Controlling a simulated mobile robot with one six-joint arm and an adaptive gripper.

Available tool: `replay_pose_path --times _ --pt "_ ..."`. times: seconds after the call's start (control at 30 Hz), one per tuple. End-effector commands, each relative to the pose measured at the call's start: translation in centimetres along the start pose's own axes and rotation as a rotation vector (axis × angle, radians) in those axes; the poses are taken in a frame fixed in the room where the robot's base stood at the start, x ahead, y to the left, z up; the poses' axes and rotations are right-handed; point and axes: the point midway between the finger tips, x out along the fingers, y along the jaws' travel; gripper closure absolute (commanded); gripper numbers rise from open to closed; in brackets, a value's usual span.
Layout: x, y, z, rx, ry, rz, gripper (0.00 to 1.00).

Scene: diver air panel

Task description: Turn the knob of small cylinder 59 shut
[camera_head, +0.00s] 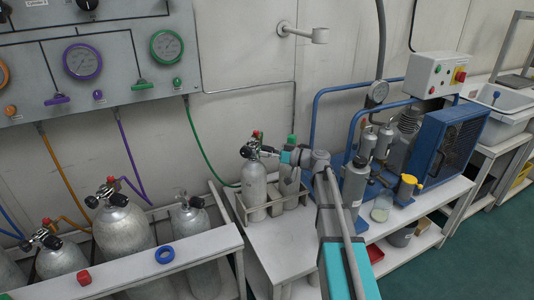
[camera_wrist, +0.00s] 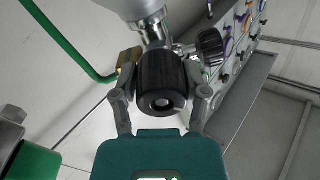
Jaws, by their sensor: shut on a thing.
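The small cylinder (camera_head: 254,190) is grey and stands upright in a rack on the white bench in the head view; I cannot read its number. Its valve (camera_head: 252,150) carries a green hose. In the wrist view its black ribbed knob (camera_wrist: 162,82) sits between the two fingers of my gripper (camera_wrist: 163,92), which touch it on both sides. A second black round knob (camera_wrist: 210,46) shows behind it to the right. In the head view my gripper (camera_head: 284,156) reaches the valve from the right and hides part of it.
Another small cylinder (camera_head: 289,185) with a green top stands beside it in the rack (camera_head: 243,214). The blue-framed compressor (camera_head: 448,142) is to the right. Large cylinders (camera_head: 124,235) stand in the left rack. The gauge panel (camera_head: 95,60) hangs on the wall above.

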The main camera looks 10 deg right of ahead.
Motion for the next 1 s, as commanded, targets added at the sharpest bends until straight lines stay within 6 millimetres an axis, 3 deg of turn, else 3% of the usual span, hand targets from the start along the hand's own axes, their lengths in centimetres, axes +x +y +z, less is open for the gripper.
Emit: replay_pose_path --times 1.0 --pt "0.03 -0.15 -0.03 0.964 0.039 0.006 0.89"
